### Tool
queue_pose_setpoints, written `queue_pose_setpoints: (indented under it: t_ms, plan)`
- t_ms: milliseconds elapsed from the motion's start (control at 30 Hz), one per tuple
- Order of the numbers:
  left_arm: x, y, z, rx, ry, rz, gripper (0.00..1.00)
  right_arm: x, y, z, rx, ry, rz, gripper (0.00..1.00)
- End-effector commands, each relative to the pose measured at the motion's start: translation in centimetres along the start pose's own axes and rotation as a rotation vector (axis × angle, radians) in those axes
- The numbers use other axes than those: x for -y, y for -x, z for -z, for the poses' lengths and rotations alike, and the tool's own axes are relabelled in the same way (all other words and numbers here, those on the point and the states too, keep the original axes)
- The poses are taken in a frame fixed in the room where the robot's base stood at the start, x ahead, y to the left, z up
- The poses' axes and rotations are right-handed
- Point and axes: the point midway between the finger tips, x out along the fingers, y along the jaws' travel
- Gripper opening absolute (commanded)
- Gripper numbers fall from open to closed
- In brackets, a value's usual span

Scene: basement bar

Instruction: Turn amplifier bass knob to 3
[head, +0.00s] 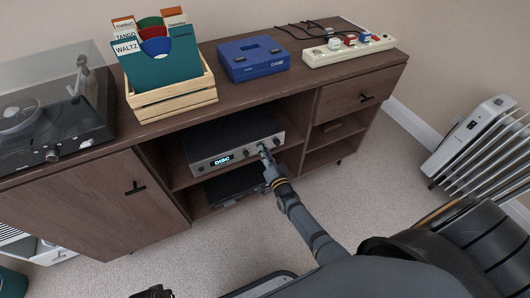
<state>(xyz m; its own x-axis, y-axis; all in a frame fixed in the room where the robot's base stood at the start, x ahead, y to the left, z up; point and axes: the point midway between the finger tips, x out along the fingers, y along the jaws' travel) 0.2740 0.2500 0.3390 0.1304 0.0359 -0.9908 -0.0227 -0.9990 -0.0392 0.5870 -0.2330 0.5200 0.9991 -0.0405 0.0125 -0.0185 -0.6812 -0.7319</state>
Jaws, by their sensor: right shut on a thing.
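The amplifier (222,158) is a silver-fronted box on the upper shelf of the open bay in the wooden sideboard. Its lit display reads "DISC". A few small knobs sit on the front panel to the right of the display. My right gripper (264,148) is at the right part of the front panel, shut on a knob there. The fingers hide that knob, so its marking and setting cannot be read. My left gripper is not clearly seen in the head view.
On the sideboard top (285,88) stand a turntable (40,115), a wooden record crate (172,101), a blue case (253,57) and a power strip (348,50). A second dark device (235,184) sits below the amplifier. A white radiator (478,140) stands at right.

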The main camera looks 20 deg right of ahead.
Motion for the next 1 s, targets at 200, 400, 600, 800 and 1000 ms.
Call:
queue_pose_setpoints:
  t_ms: [200, 400, 600, 800, 1000]
  plan:
    - [0.12, -0.48, -0.27, 0.0, 0.0, 0.002, 0.0, -0.06, 0.09, -0.1, 0.007, -0.107, -0.009, 0.0]
    - [0.14, -0.64, -0.33, -0.003, 0.0, 0.003, 0.0, -0.07, 0.09, -0.11, 0.009, -0.158, -0.013, 0.0]
    - [0.17, -0.95, -0.72, 0.006, 0.001, 0.004, 0.0, -0.09, 0.09, -0.12, 0.01, -0.175, -0.014, 0.0]
    - [0.18, -0.96, -0.6, 0.004, 0.001, 0.004, 0.0, -0.09, 0.09, -0.13, 0.01, -0.176, -0.014, 0.0]
    - [0.18, -0.82, -0.16, -0.004, 0.001, 0.004, 0.0, -0.08, 0.09, -0.12, 0.01, -0.175, -0.014, 0.31]
